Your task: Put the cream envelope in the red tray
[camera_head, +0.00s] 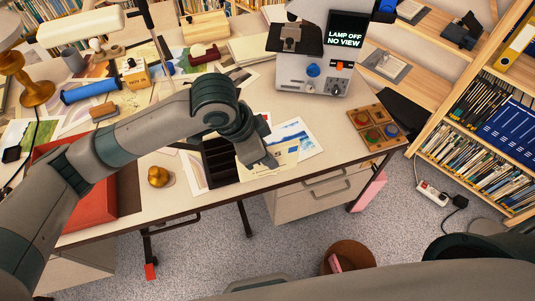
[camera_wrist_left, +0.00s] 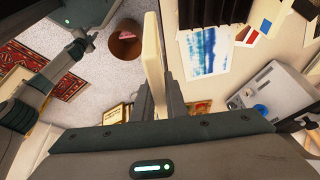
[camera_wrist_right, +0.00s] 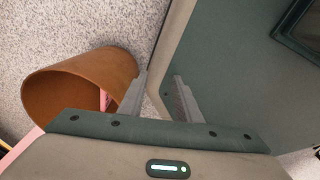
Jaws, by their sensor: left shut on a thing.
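The cream envelope (camera_wrist_left: 153,55) is edge-on between the fingers of my left gripper (camera_wrist_left: 157,98) in the left wrist view. The left gripper is shut on it. In the head view the left gripper (camera_head: 268,160) is over the table's front edge, beside a black slotted rack and prints. The red tray (camera_head: 92,212) is at the left of the table, partly hidden behind my left arm. My right gripper (camera_wrist_right: 160,92) is open and empty in the right wrist view, above the floor near a brown bin.
The black slotted rack (camera_head: 220,165) and a brass weight (camera_head: 159,177) stand near the front edge. A blue-and-white print (camera_head: 292,135) lies right of the rack. A grey machine (camera_head: 313,74) stands at the back. The brown bin (camera_wrist_right: 75,88) is on the floor.

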